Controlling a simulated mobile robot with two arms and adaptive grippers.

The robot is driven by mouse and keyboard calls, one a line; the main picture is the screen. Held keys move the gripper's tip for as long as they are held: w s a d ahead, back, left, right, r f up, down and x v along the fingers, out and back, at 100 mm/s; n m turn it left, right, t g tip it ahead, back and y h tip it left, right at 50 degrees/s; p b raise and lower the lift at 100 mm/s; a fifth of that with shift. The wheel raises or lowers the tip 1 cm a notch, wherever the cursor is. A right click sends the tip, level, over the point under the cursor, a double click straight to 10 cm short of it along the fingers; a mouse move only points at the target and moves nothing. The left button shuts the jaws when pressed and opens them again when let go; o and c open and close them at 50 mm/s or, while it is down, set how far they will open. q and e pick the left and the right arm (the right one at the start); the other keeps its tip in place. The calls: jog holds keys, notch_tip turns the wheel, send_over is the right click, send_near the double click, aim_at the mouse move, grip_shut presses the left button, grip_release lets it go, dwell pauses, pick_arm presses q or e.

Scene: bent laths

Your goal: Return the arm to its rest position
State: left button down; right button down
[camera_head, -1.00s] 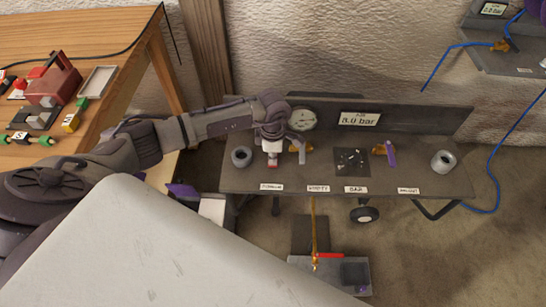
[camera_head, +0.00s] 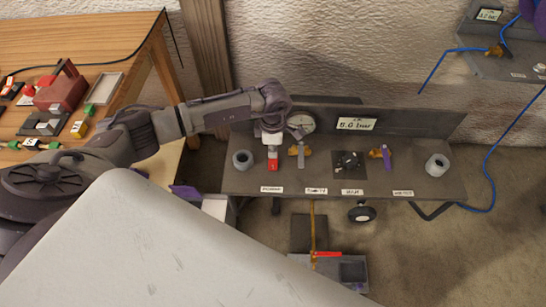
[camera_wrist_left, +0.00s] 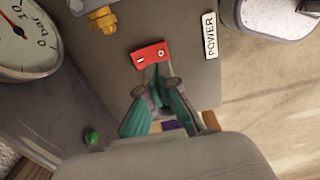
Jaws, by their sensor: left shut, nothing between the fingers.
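My left arm (camera_head: 212,112) reaches in from the left over the grey panel. Its gripper (camera_head: 271,138) is over the left part of the panel, just behind a red switch (camera_head: 272,164). In the left wrist view the gripper (camera_wrist_left: 160,82) has its fingers together and empty. Their tips are close to the red switch (camera_wrist_left: 148,54), which carries white marks; I cannot tell whether they touch it. A label reading POWER (camera_wrist_left: 210,36) is beside the switch. No right gripper can be made out.
The panel bears a round gauge (camera_head: 302,122), a pressure display (camera_head: 356,124), a brass valve (camera_head: 299,152), a black knob (camera_head: 348,162) and grey rings at both ends. A wooden table (camera_head: 110,42) with small parts stands left. Blue hose (camera_head: 490,160) runs at the right.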

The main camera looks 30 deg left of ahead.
pick_arm(q)
jog(key=shift+r, duration=0.65)
